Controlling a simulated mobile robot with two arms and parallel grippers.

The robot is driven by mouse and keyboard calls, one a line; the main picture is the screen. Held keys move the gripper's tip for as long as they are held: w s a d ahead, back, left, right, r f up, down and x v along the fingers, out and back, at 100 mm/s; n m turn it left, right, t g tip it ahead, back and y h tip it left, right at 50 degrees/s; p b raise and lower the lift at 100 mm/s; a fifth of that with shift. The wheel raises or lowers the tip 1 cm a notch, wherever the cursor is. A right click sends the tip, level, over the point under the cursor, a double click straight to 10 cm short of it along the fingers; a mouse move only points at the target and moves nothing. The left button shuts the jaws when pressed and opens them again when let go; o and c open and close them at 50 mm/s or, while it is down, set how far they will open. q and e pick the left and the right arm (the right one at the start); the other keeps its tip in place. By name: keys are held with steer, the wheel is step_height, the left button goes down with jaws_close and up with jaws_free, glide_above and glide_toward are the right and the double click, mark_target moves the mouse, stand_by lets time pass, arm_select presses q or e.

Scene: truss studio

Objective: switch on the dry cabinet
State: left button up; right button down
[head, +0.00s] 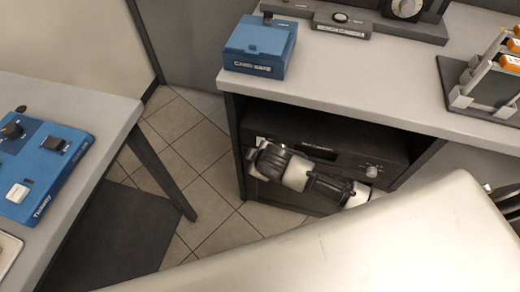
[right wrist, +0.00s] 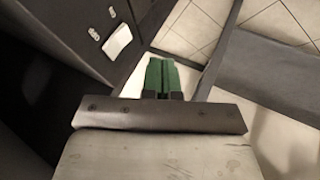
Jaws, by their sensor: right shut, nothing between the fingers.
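The dry cabinet (head: 330,135) is a black box in the bay under the grey counter, with a dark display and a light round knob (head: 372,171) on its front. My right arm crosses in front of it and hides much of its lower front; the fingertips are not clear in the head view. In the right wrist view my right gripper (right wrist: 163,66) has green fingers, shut and empty. A white rocker-like switch (right wrist: 117,40) on a dark panel lies to the left of the fingertips, apart from them in the picture. My left gripper is not in view.
A blue box (head: 259,47) stands on the counter above the cabinet's left end. A rack with orange-topped items (head: 490,80) is at the right. At the left, a table (head: 95,95) carries a blue device (head: 40,165). Tiled floor is open between the furniture.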

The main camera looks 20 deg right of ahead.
steer(key=w+d+f, duration=0.2)
steer(key=w+f, duration=0.1)
steer(key=w, duration=0.2)
steer(key=shift+w+b, duration=0.15)
steer(key=shift+b, duration=0.25)
steer(key=shift+f, duration=0.1)
steer(key=shift+w+d+p, duration=0.2)
steer(key=shift+p, duration=0.25)
